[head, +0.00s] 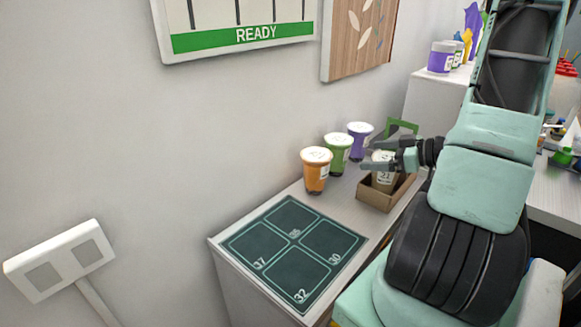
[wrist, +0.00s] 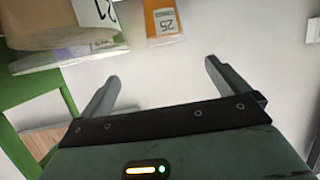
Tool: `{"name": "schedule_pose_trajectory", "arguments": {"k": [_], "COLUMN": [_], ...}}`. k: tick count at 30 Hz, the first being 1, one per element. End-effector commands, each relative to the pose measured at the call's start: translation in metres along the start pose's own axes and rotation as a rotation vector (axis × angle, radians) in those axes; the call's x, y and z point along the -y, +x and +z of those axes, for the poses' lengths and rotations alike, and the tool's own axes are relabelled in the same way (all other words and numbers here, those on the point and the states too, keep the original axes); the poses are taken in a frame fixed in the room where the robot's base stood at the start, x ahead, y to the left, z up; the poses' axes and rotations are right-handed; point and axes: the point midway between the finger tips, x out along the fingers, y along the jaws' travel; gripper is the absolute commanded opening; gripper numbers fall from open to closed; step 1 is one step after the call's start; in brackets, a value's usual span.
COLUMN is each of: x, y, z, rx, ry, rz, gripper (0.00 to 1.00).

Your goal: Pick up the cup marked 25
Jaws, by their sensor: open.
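The cup marked 25 shows orange in the wrist view (wrist: 165,22), at the top middle, cut off by the frame edge. It matches the orange, white-lidded cup (head: 316,172) standing upright on the counter in the head view. Its number is too small to read there. My gripper (head: 368,155) is open, to the right of the orange cup and apart from it, over the cardboard carrier. In the wrist view my gripper (wrist: 162,72) has nothing between its fingers, and cup 25 appears beyond the fingertips.
A green cup (head: 338,155) and a purple cup (head: 360,142) stand behind the orange one. A cardboard carrier (head: 376,198) holds another cup (head: 384,180), partly hidden by my gripper. A dark mat with numbered squares (head: 296,250) lies in front, empty. The wall is close at left.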

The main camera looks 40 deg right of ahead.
Motion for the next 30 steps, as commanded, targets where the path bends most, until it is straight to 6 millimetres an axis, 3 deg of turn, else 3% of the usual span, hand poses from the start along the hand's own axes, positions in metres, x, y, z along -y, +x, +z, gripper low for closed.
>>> {"name": "schedule_pose_trajectory", "arguments": {"k": [2,5,21,30], "x": [0.001,0.003,0.005,0.005], "y": [-0.014,-0.016,0.085,0.108], "z": [0.002,0.002,-0.004,-0.005], "rx": [-0.025,-0.039,-0.039,-0.039], "ry": [0.018,0.024,0.026,0.024], "rz": [-0.003,-0.011,-0.015,-0.013], "gripper": [1.00,1.00,1.00,1.00]}}
